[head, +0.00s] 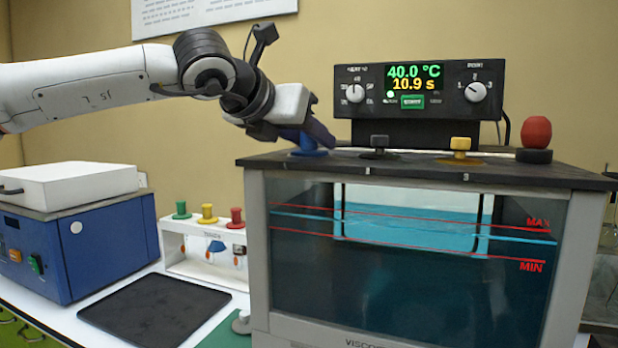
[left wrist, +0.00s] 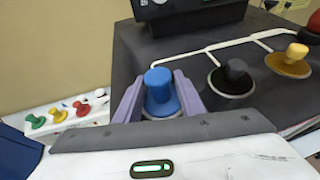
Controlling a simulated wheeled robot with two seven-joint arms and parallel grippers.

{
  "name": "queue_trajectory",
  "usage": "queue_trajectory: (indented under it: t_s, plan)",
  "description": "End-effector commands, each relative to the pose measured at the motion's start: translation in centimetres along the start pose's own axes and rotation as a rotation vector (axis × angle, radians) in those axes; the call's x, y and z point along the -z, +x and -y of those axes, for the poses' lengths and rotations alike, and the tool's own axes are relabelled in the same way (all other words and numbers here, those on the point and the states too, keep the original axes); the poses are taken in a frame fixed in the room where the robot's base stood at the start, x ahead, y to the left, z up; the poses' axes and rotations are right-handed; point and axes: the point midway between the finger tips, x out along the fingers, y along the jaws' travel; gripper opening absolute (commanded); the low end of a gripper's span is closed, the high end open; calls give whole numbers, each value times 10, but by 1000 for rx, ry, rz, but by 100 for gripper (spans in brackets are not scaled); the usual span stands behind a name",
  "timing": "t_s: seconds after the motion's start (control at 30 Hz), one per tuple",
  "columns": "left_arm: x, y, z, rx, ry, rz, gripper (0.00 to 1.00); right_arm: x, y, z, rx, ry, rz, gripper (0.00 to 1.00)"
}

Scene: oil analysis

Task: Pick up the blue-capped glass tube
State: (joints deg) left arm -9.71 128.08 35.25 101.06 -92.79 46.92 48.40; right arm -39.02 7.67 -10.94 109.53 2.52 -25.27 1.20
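The blue cap (head: 309,147) sits at the left end of the dark top of the viscometer bath; the tube below it is hidden. In the left wrist view the blue cap (left wrist: 160,92) stands upright between the two purple fingers. My left gripper (head: 318,135) is at the cap, with its fingers on either side. A narrow gap seems to show beside the cap in the left wrist view (left wrist: 158,92), so the fingers look open around it. My right gripper is in neither view.
A black cap (head: 379,142), a yellow cap (head: 460,145) and a red bulb (head: 536,132) stand along the bath top. The control box (head: 430,75) rises behind. A white rack (head: 205,245) with green, yellow and red caps stands left, near a black mat (head: 155,308).

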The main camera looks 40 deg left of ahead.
Motion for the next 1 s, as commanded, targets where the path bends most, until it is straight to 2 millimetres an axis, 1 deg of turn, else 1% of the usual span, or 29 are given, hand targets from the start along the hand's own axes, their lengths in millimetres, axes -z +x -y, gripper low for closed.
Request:
queue_trajectory:
  t_s: [0.03, 0.1, 0.2, 0.53, 0.67, 0.77, 0.87, 1.0]
  plan:
    - [0, 0, 0, 0, 0, 0, 27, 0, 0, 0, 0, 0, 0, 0]
    - [0, 0, 0, 0, 0, -1, 15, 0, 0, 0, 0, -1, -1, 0]
    - [1, 0, 0, 0, 0, -2, 0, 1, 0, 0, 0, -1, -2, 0]
    - [0, 0, 0, 0, 0, -2, 0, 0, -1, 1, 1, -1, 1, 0]
    - [-7, -3, 0, -2, 0, -1, 0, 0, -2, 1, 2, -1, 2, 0]
    - [-18, -8, 0, -3, 0, 1, 0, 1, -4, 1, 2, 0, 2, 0]
    - [-33, -14, 0, -1, 0, 3, 0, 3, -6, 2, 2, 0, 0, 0]
    - [-60, -25, 0, -2, -1, 4, 0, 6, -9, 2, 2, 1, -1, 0]
